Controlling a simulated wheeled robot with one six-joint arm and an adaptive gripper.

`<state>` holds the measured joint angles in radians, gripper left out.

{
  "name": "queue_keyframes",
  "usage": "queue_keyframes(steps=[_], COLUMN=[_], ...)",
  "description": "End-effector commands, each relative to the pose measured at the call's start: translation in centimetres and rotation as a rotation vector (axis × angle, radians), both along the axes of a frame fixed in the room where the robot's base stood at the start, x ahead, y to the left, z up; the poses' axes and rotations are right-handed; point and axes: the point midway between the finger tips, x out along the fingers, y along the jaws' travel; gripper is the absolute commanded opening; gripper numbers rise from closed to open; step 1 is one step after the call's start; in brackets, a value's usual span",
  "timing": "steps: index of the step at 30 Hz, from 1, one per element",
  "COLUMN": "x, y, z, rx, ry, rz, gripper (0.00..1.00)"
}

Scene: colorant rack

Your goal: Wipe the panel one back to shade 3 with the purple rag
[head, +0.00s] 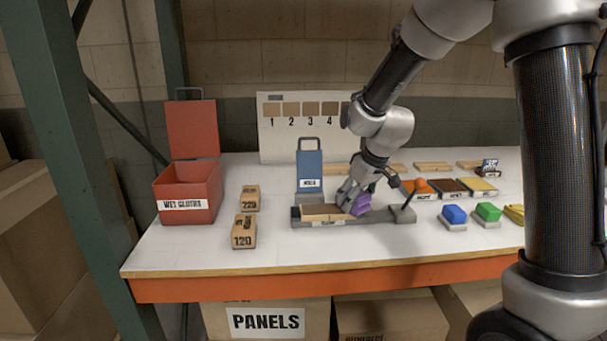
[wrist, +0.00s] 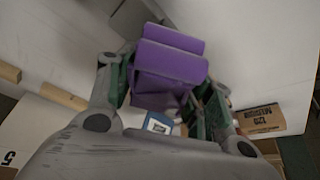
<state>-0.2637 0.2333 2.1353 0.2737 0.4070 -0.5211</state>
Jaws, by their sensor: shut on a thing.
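My gripper (head: 352,193) is shut on the purple rag (head: 361,204). In the wrist view the folded rag (wrist: 170,68) fills the space between the green-padded fingers of my gripper (wrist: 166,92). A tan wooden panel (head: 320,213) lies in a long grey holder (head: 385,217) on the bench. The rag is at the panel's right end, low over it; I cannot tell whether it touches. The rag and gripper hide that end. A shade card (head: 290,140) with brown squares numbered 1 to 4 stands behind; my arm covers its right part.
An open red wet-cloths bin (head: 187,190) stands left, beside blocks marked 220 (head: 250,198) and 120 (head: 244,232). A blue upright container (head: 310,170) stands behind the holder. Blue (head: 454,215) and green (head: 488,212) pads sit right. The front left bench is clear.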

Motion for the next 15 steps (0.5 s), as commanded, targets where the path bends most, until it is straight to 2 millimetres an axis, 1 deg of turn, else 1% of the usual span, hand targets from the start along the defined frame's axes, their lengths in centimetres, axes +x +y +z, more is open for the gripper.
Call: queue_keyframes(steps=[2,3,5,7,15], x=[0.5,0.9,1.0,1.1,1.3], y=[0.2,0.3,0.3,0.1,-0.2], z=[-0.4,-0.3,0.4,2.0,4.2], rx=[0.0,0.0,0.001,0.0,-0.001], ry=[0.002,0.001,0.001,-0.004,-0.001], rz=[-0.001,-0.002,-0.003,-0.003,-0.005], gripper=[0.25,0.25,0.25,0.25,0.25])
